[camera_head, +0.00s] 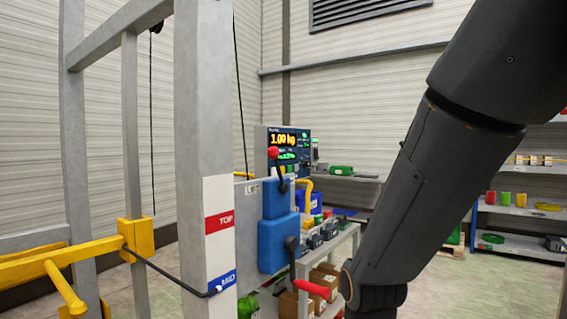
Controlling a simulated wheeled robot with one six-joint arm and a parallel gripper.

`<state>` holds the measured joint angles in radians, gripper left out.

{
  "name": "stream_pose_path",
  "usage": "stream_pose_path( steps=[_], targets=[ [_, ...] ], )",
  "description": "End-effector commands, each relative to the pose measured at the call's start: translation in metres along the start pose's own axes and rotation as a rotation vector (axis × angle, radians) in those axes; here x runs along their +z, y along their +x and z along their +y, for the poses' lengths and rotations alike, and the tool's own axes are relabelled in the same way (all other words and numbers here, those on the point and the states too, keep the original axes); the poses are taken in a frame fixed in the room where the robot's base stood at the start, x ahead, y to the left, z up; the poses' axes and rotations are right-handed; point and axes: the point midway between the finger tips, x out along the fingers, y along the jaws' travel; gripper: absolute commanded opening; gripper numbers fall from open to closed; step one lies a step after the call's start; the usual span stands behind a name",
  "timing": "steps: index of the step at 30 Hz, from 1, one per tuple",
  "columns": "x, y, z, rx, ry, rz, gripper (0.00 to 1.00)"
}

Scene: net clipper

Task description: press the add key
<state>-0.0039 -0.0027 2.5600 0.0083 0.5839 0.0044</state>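A control panel with a dark screen (289,139) stands in the middle distance. Its screen shows yellow digits that look like "1.00 kg" with smaller green text below. No add key can be made out at this size; a red-knobbed lever (274,153) and a blue box (277,199) hide the panel's lower part. My dark arm comes down from the top right to the bottom centre, right of the panel and nearer to me. Its gripper is not visible; the lowest link leaves the bottom edge of the picture.
A grey post (205,120) with red "TOP" and blue "MID" labels stands in front, left of the panel. Yellow bars (62,262) reach in at left. A second lever with a red handle (311,289) juts toward my arm. A shelf (519,212) stands at far right.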

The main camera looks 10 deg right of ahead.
Motion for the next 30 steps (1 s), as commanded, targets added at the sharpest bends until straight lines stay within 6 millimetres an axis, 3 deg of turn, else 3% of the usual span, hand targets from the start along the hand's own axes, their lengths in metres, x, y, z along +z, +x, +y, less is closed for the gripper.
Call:
stream_pose_path(
  steps=[1,9,10,30],
  targets=[
    [0.0000,0.0000,0.0000,0.000,0.000,0.000,0.48],
    [0.0000,0.0000,0.0000,0.000,0.000,0.000,0.02],
    [0.0000,0.0000,0.0000,0.000,0.000,0.000,0.00],
    [0.0000,0.0000,0.0000,0.000,0.000,0.000,0.00]
  ],
)
